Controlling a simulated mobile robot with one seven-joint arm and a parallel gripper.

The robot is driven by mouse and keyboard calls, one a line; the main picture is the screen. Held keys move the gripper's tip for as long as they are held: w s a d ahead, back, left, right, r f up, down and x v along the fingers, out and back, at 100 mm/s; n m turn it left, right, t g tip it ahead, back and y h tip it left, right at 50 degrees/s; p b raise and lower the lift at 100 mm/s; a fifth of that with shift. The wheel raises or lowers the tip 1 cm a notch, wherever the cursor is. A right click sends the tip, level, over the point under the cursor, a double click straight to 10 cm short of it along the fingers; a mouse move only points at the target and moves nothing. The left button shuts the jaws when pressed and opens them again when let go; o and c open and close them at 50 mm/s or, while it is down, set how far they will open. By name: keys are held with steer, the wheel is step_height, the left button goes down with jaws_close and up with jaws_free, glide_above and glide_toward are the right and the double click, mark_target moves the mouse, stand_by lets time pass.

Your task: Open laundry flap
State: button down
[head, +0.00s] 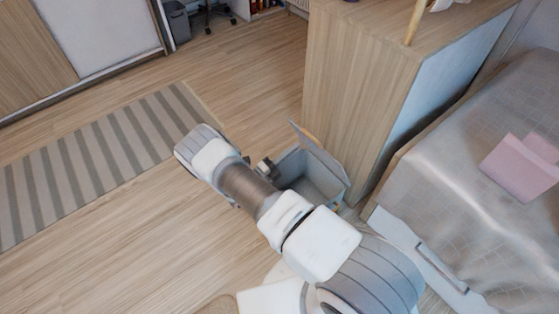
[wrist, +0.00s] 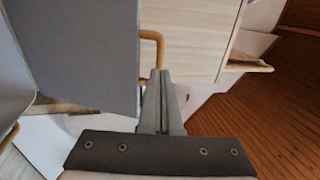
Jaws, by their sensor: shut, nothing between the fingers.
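The laundry box (head: 322,178) is a grey bin on the floor against the wooden cabinet, partly hidden behind my arm. Its grey flap (head: 302,142) stands raised, and part of the box's inside shows. In the wrist view the flap looks like a large grey panel (wrist: 75,50) at left, with a tan loop handle (wrist: 158,44) at its right edge. My gripper (head: 266,167) is beside the box, on its left. In the wrist view the gripper's fingers (wrist: 160,76) are together and empty, with the tips close to the loop; whether they touch it is unclear.
The wooden cabinet (head: 355,85) stands right behind the box. A bed (head: 450,190) with a pink item (head: 515,165) on it is at right. A striped rug (head: 100,160) lies at left on open wooden floor. A sliding wardrobe (head: 95,35) stands at far left.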

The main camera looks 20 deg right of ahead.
mark_target(309, 136)
steer(key=x, duration=0.3)
steer(key=shift+w+d, duration=0.1)
steer(key=shift+d, duration=0.15)
steer(key=shift+d+r, duration=0.15)
steer(key=shift+r, duration=0.15)
steer(key=shift+y, duration=0.6)
steer(key=d, duration=0.1)
steer(key=w+d+r+p, duration=0.1)
steer(key=d, duration=0.1)
steer(key=w+d+r, duration=0.1)
steer(key=d, duration=0.1)
steer(key=shift+w+d+r, duration=0.1)
steer(key=shift+w+r, duration=0.05)
steer(key=shift+w, duration=0.05)
steer(key=shift+s+a+p, duration=0.25)
steer(key=shift+a+p, duration=0.1)
steer(key=shift+a, duration=0.05)
steer(key=r+p+v, duration=0.1)
steer(key=p+v, duration=0.1)
steer(key=v, duration=1.1)
steer(key=shift+a+r, duration=0.15)
steer(key=shift+r, duration=0.1)
